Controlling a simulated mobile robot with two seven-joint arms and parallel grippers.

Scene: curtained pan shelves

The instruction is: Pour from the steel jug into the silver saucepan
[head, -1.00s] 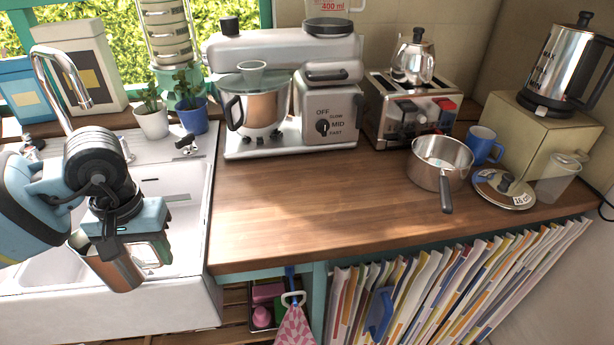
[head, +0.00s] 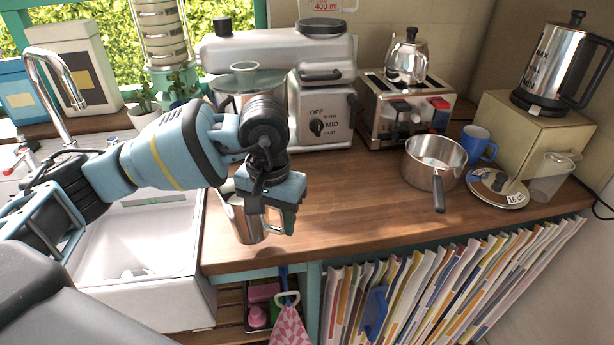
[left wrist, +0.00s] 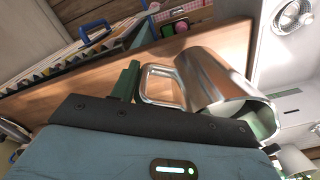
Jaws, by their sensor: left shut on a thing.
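The steel jug (head: 246,218) is held by my left gripper (head: 272,212) at the left end of the wooden counter, beside the sink. The jug also shows in the left wrist view (left wrist: 212,80), with its handle (left wrist: 160,86) by the green fingers. The jug is roughly upright in the head view, and its contents cannot be made out. The silver saucepan (head: 432,165) stands on the counter to the right, apart from the jug, its dark handle pointing to the front. Something small and light lies inside it. My right gripper is not in view.
A pan lid (head: 497,190), a blue mug (head: 478,143) and a clear cup (head: 551,178) stand right of the saucepan. A toaster (head: 418,108) and a stand mixer (head: 320,110) are behind. The counter between jug and saucepan is clear.

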